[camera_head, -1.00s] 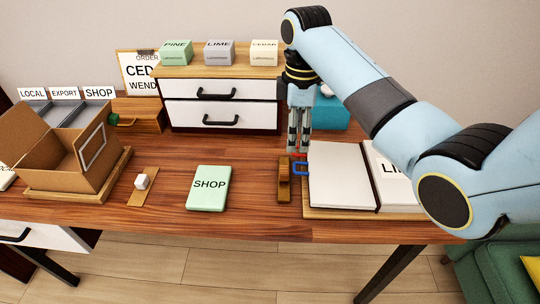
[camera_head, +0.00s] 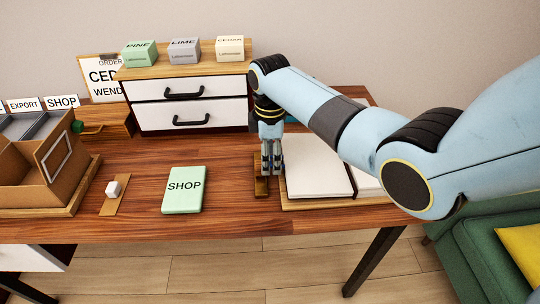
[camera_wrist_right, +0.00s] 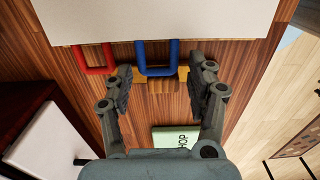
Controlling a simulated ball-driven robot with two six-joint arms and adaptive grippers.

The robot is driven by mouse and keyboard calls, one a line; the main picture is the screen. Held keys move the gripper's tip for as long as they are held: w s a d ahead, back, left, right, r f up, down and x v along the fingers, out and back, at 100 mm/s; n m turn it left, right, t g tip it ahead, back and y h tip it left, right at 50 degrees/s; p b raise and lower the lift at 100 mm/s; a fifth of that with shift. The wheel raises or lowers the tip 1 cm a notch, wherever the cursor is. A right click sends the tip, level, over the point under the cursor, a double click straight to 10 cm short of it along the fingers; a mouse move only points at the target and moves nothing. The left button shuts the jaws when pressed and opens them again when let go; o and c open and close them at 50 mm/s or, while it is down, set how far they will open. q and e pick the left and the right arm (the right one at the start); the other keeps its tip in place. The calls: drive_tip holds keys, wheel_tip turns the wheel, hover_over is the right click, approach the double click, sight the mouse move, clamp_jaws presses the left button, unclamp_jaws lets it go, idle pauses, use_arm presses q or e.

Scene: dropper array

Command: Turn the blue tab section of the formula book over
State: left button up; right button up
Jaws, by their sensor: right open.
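The formula book (camera_head: 312,165) lies open on its wooden board, with a white page left of the dark spine. In the right wrist view, the blue tab (camera_wrist_right: 158,72), a U-shaped loop, sticks out from the edge of the white page (camera_wrist_right: 150,18). A red tab (camera_wrist_right: 88,70) sticks out beside it. My right gripper (camera_head: 272,172) is at the book's left edge and hides the tabs in the head view. In the wrist view, the open gripper (camera_wrist_right: 156,82) has one finger on each side of the blue tab, apart from it. My left gripper is not in view.
The green SHOP book (camera_head: 184,200) lies further left. A white drawer unit (camera_head: 215,115) with labelled boxes on top stands behind. A cardboard box (camera_head: 70,160) is at left.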

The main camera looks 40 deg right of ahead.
drive_tip(key=shift+c, duration=0.3)
clamp_jaws()
